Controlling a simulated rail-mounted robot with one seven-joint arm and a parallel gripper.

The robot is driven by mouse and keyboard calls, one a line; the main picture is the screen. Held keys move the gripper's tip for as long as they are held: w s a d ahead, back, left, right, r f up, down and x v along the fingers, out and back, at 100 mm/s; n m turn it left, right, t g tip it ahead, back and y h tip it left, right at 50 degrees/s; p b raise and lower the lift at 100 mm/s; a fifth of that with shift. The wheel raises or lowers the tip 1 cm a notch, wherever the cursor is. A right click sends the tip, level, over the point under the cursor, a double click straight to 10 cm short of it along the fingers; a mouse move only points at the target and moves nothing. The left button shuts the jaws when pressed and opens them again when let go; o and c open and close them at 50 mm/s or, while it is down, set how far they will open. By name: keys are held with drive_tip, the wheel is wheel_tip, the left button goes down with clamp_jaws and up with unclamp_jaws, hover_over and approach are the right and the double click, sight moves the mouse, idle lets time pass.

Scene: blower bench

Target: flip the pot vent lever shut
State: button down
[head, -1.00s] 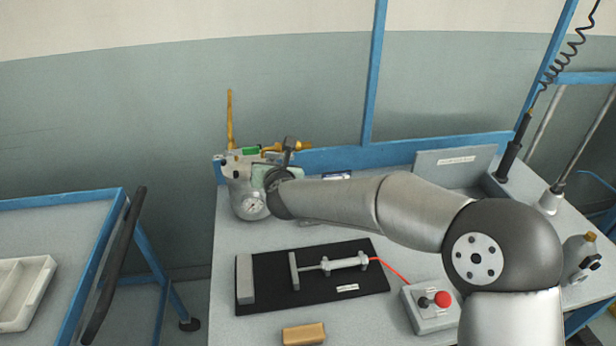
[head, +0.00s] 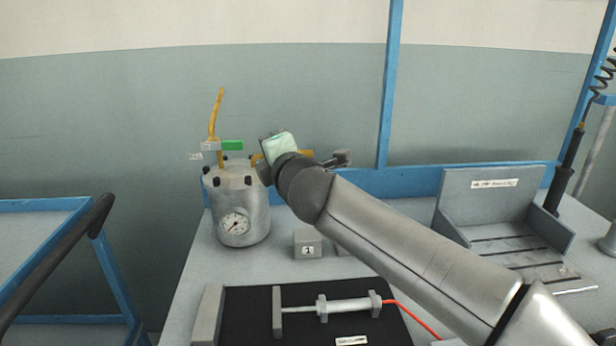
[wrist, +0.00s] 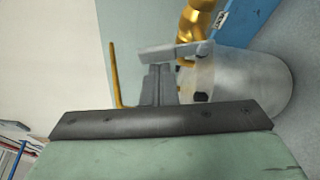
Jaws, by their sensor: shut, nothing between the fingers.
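The pot (head: 240,205) is a silver cylinder with a round gauge, standing at the left of the bench. A green-handled lever (head: 232,145) lies level above its lid, beside a bent yellow tube (head: 215,115). I cannot tell for certain that it is the vent lever. My gripper (wrist: 160,72) is shut and empty. In the head view its pale green body is just right of the pot top, and the fingertips are not clear. In the wrist view a pale grey bar (wrist: 170,51) crosses at the fingertips; I cannot tell if they touch. The green handle does not show there.
A brass fitting (wrist: 195,22) sits by the pot, near my fingers. A blue rail (head: 420,178) runs along the bench back. A numbered grey block (head: 308,244) stands right of the pot. A black mat (head: 250,310) with a clamp lies in front.

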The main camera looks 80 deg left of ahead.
drive_tip(key=d+b, duration=0.5)
drive_tip(key=d, duration=0.4)
drive_tip(key=shift+s+d+m+b, duration=0.25)
drive_tip(key=shift+s+m+b, duration=0.05)
drive_tip(key=shift+s+m, duration=0.1)
idle(0.4)
drive_tip(key=shift+w, duration=0.1)
